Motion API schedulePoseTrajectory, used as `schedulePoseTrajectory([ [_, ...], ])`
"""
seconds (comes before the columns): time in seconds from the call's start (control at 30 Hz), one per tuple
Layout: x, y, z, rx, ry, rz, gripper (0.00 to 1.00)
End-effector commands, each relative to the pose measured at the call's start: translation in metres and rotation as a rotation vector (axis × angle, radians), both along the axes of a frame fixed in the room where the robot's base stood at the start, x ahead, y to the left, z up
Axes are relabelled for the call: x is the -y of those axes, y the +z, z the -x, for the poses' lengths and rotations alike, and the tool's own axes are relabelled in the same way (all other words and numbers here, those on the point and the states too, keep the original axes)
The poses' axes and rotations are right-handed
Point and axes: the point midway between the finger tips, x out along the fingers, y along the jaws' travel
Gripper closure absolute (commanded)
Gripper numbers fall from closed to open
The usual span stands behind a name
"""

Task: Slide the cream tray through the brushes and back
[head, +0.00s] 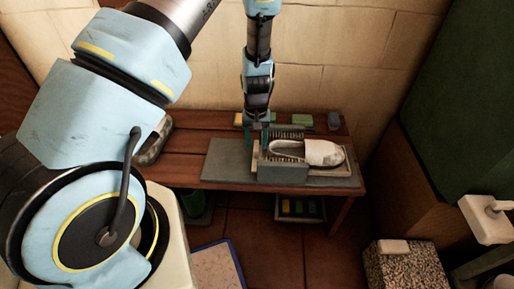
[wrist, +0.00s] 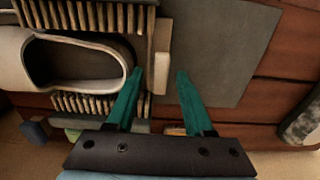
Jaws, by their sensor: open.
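The cream tray (head: 256,159) lies between two rows of brushes on a grey slab (head: 226,162) on the wooden bench. A white shoe (head: 322,152) rests on it and hides much of it, extending right past the brushes. The front brush block (head: 283,174) and back brushes (head: 290,132) flank it. In the wrist view, the tray's upright cream end (wrist: 162,50) faces the gripper, near the shoe's heel (wrist: 18,60). My gripper (head: 257,145) points down at the tray's left end. Its green fingers (wrist: 159,74) are open, with the cream end between their tips; contact is unclear.
Several sponge-like blocks, including a yellow one (head: 239,120) and a blue-grey one (head: 334,121), line the bench's back near the wall. A rough stone-like object (head: 154,143) sits at the bench's left. The slab left of the tray is bare.

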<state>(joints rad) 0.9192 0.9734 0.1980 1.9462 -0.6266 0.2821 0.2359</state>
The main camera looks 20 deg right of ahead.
Motion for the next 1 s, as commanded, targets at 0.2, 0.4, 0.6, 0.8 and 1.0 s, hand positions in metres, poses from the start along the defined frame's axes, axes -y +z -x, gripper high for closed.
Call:
schedulePoseTrajectory([
  [0.2, 0.000, -0.023, 0.000, 0.000, 0.000, 0.000, 0.47],
  [0.4, 0.000, -0.027, 0.000, 0.001, 0.000, 0.000, 0.47],
  [0.6, 0.000, -0.026, 0.000, 0.001, 0.000, 0.000, 0.53],
  [0.8, 0.000, -0.026, 0.000, 0.000, 0.000, 0.000, 0.76],
  [1.0, 0.000, -0.026, 0.000, 0.000, 0.000, 0.000, 0.98],
])
